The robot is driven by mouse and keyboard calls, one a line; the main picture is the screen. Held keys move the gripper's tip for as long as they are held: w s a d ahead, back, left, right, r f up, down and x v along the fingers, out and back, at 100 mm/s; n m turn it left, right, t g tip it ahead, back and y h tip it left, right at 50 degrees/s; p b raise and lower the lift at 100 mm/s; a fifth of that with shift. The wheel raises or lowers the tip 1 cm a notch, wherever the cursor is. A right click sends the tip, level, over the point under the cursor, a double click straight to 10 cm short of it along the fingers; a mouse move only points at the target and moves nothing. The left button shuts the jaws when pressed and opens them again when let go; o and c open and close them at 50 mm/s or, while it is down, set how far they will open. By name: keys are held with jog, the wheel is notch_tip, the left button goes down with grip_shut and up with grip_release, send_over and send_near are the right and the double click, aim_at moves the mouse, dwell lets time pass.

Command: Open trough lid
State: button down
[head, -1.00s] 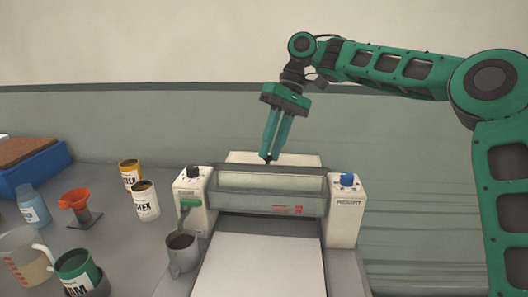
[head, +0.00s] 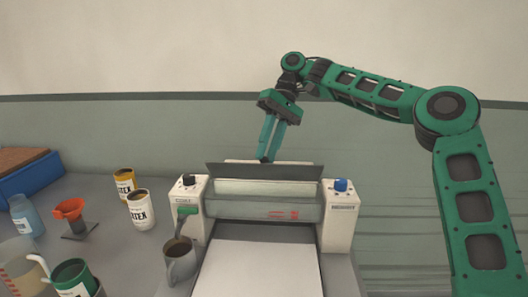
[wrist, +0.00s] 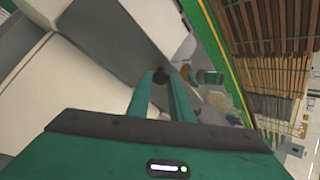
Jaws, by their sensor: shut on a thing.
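The trough lid (head: 262,172) is a dark grey panel standing raised and tilted along the back of the coating machine's trough (head: 264,188). The pale trough shows open beneath it. In the wrist view, my gripper's fingertips (wrist: 164,78) close on a small dark knob beside the grey lid panel (wrist: 125,42). The lid's far side is hidden in the head view.
The machine has a black knob (head: 189,180) and a blue knob (head: 340,185) on its end blocks. A white sheet (head: 258,270) lies in front.

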jog(key=shift+f, duration=0.1)
jog(key=c, duration=1.6)
grip_release()
jog(key=shift+o, duration=0.2)
